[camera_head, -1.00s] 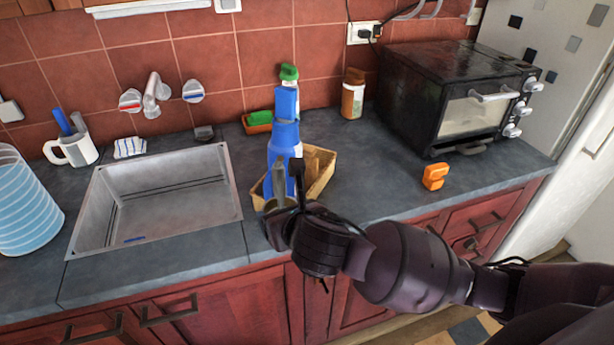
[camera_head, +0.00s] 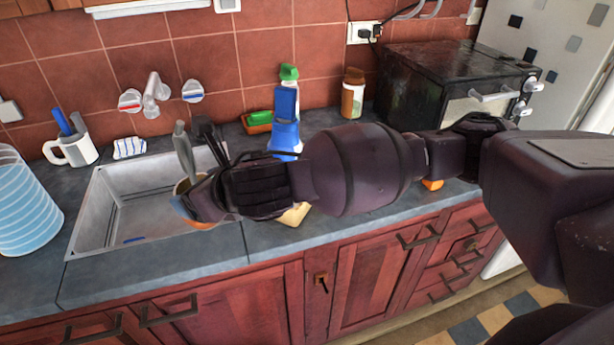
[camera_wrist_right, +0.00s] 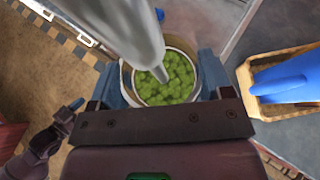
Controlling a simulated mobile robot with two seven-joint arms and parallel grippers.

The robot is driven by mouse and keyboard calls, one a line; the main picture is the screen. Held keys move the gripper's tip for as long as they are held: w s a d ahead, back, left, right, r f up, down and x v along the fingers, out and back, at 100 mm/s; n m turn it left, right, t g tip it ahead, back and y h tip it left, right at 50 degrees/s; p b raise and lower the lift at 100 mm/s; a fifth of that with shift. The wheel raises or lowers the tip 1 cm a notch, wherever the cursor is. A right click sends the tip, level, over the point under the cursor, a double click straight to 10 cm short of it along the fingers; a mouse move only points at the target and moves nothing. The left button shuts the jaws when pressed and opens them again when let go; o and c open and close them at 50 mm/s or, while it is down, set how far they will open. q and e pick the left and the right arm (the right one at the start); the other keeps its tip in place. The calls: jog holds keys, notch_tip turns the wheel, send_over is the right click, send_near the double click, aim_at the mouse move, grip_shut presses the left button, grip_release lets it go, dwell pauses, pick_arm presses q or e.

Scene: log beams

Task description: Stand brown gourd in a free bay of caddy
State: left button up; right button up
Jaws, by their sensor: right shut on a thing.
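The brown gourd (camera_wrist_right: 137,88) is a round cup with green contents and a metal straw, seen from above in the right wrist view. My right gripper (camera_wrist_right: 165,88) is shut on it, one blue finger on each side. In the head view the gripper (camera_head: 190,200) holds it over the sink's front right edge, with the straw pointing up. The wooden caddy (camera_head: 293,215) is mostly hidden behind my right arm; its rim shows in the wrist view (camera_wrist_right: 256,107). A blue bottle (camera_head: 285,135) stands in it. My left gripper (camera_wrist_right: 65,112) shows small at the wrist view's left.
The metal sink (camera_head: 110,200) lies left of the caddy. A black oven (camera_head: 430,80) stands at the right. A blue striped container (camera_head: 22,205) stands far left.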

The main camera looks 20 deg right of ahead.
jog(key=s+a+r+n+g+y, duration=0.3)
jog(key=s+a+n+g, duration=0.5)
jog(key=a+n+g, duration=0.3)
jog(key=n+g+y, duration=0.1)
jog(key=n+g, duration=0.1)
jog(key=n, duration=0.1)
jog(key=shift+s+a+n+g, duration=0.15)
jog(key=shift+s+n+g, duration=0.15)
jog(key=shift+g, duration=0.1)
